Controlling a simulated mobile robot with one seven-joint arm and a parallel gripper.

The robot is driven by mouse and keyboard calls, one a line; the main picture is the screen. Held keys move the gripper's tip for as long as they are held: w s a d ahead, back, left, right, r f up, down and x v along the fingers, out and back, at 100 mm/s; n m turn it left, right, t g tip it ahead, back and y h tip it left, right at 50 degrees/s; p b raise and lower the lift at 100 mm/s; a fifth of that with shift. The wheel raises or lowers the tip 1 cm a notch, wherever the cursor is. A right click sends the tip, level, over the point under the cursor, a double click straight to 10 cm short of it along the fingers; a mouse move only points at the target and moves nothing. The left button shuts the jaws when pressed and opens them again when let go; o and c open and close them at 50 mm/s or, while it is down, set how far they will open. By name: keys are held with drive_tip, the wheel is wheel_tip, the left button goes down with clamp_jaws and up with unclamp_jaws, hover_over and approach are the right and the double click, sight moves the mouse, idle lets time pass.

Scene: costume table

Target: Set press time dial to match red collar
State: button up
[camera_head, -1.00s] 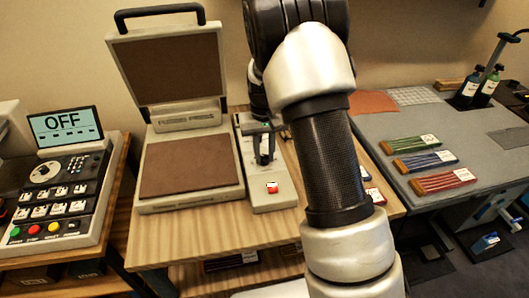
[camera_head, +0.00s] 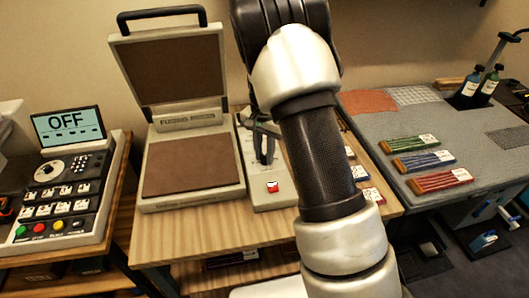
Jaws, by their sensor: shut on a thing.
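The fuse press (camera_head: 190,118) stands open with its lid raised and brown plates showing. A narrow pale control box (camera_head: 271,200) sits at its right side, with a red and white switch (camera_head: 272,187) at its near end. My gripper (camera_head: 265,146) is over the middle of this box, shut on what looks like its dial; the dial and its scale are mostly hidden by the fingers and my arm. No red collar can be made out for sure. A red bundle with a white tag (camera_head: 441,180) lies on the grey table at right.
A blue bundle (camera_head: 423,161) and a green bundle (camera_head: 408,144) lie behind the red one. Small tagged pieces (camera_head: 371,195) lie right of my arm on the wooden table (camera_head: 200,232). A console (camera_head: 62,190) at left has a screen reading OFF (camera_head: 68,123).

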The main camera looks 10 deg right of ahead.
sight(264, 156)
idle(0.3)
drive_tip(key=o, duration=1.1)
drive_tip(key=shift+c, duration=0.2)
wheel_tip(264, 156, up, 18)
drive_tip(key=p, duration=0.1)
drive_tip(key=shift+f, duration=0.2)
drive_tip(key=shift+a, duration=0.1)
